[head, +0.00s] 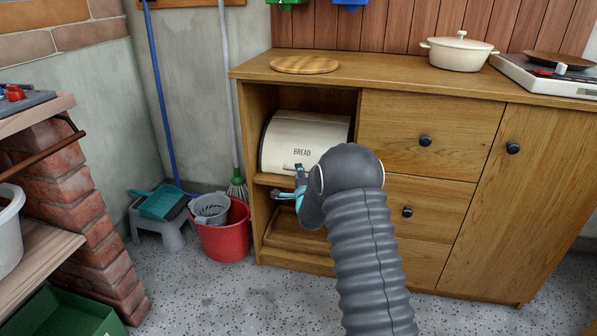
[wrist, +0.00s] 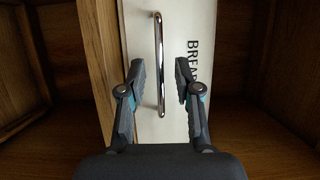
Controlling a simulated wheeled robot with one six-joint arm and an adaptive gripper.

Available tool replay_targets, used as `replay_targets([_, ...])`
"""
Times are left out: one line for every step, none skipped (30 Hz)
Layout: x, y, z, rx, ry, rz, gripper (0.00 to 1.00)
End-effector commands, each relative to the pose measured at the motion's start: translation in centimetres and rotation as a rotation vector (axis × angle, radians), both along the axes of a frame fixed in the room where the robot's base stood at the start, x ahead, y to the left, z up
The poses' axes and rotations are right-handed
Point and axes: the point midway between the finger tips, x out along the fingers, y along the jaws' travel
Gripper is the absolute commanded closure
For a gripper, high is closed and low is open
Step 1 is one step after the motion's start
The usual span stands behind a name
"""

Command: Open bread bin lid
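The bread bin (head: 304,141) is cream, with the word BREAD on its lid, and stands in the open upper compartment of the wooden cabinet. Its lid looks shut. Its chrome bar handle (wrist: 159,65) runs along the lid's lower edge and shows upright in the wrist view. My gripper (wrist: 158,77) is open in the wrist view, with one finger on each side of the handle's line and no clear contact. In the head view my gripper (head: 293,189) is just below the front of the bin, partly hidden by my arm.
The cabinet (head: 432,155) has drawers and a door to the right of the compartment. A round board (head: 305,65) and a cream pot (head: 458,52) stand on top. A red bucket (head: 223,240) and a mop are on the floor to the left.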

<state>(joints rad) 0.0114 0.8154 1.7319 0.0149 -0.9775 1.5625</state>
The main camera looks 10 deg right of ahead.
Motion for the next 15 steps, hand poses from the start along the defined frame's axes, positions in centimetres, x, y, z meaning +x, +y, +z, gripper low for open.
replay_targets([0.5, 0.0, 0.0, 0.0, 0.0, 0.0, 0.67])
replay_targets([0.8, 0.0, 0.0, 0.0, 0.001, 0.0, 0.67])
replay_targets([1.1, 0.0, 0.0, 0.0, 0.0, 0.0, 0.67])
replay_targets([1.2, 0.0, 0.0, 0.0, 0.0, 0.0, 0.67])
replay_targets([1.4, -0.1, 0.0, 0.0, 0.0, 0.0, 0.67])
replay_targets([1.5, 0.0, 0.0, 0.0, 0.0, 0.0, 0.67])
replay_targets([1.6, -0.1, 0.0, 0.0, 0.0, 0.0, 0.67])
replay_targets([1.7, -0.1, 0.0, 0.0, 0.0, 0.0, 0.67])
replay_targets([1.7, -0.1, 0.0, 0.0, 0.001, 0.0, 0.67])
replay_targets([1.8, -0.1, 0.0, 0.0, 0.001, 0.0, 0.67])
replay_targets([1.8, -0.1, 0.0, 0.0, 0.001, 0.0, 0.67])
replay_targets([1.8, -0.1, 0.0, 0.0, 0.001, 0.0, 0.67])
replay_targets([1.7, -0.1, 0.0, 0.0, 0.001, 0.0, 0.67])
replay_targets([1.7, -0.1, 0.0, 0.0, 0.001, 0.0, 0.67])
replay_targets([1.7, -0.1, 0.0, 0.0, 0.001, 0.0, 0.67])
